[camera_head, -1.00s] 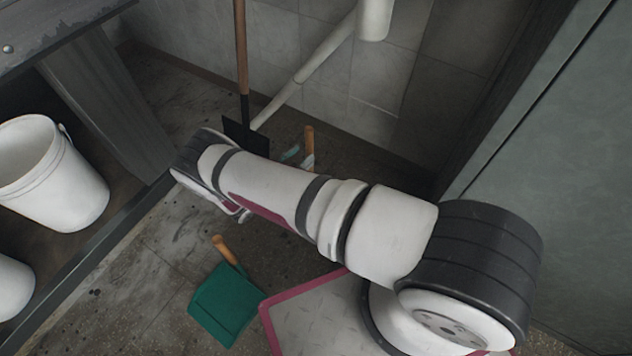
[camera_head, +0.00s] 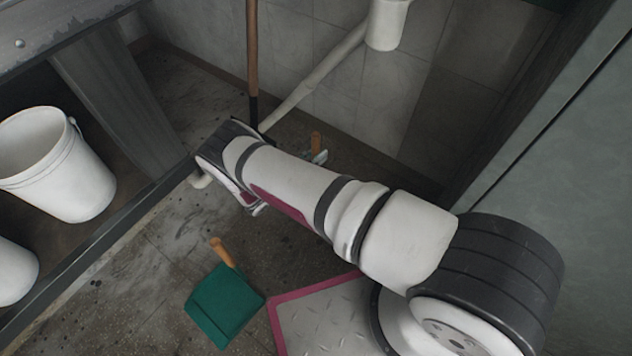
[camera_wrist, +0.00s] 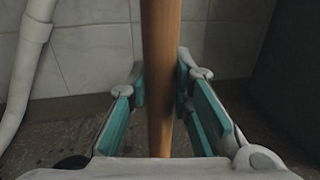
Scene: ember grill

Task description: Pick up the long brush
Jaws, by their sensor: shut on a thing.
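The long brush has a tall wooden handle (camera_head: 252,50) that stands nearly upright by the tiled wall in the head view, with a dark section low down. Its lower end is hidden behind my arm. In the wrist view the wooden handle (camera_wrist: 161,60) runs top to bottom through the middle. My gripper (camera_wrist: 162,78), with teal-padded fingers, has one finger on each side of the handle and is shut on it. In the head view the fingers are hidden by my wrist.
A teal dustpan (camera_head: 225,305) with a wooden handle lies on the floor. A small wooden-handled tool (camera_head: 316,141) stands near the wall. A white pipe (camera_head: 315,78) slants beside the brush. White buckets (camera_head: 62,165) and a metal table (camera_head: 60,30) are at left, a grey cabinet (camera_head: 560,160) at right.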

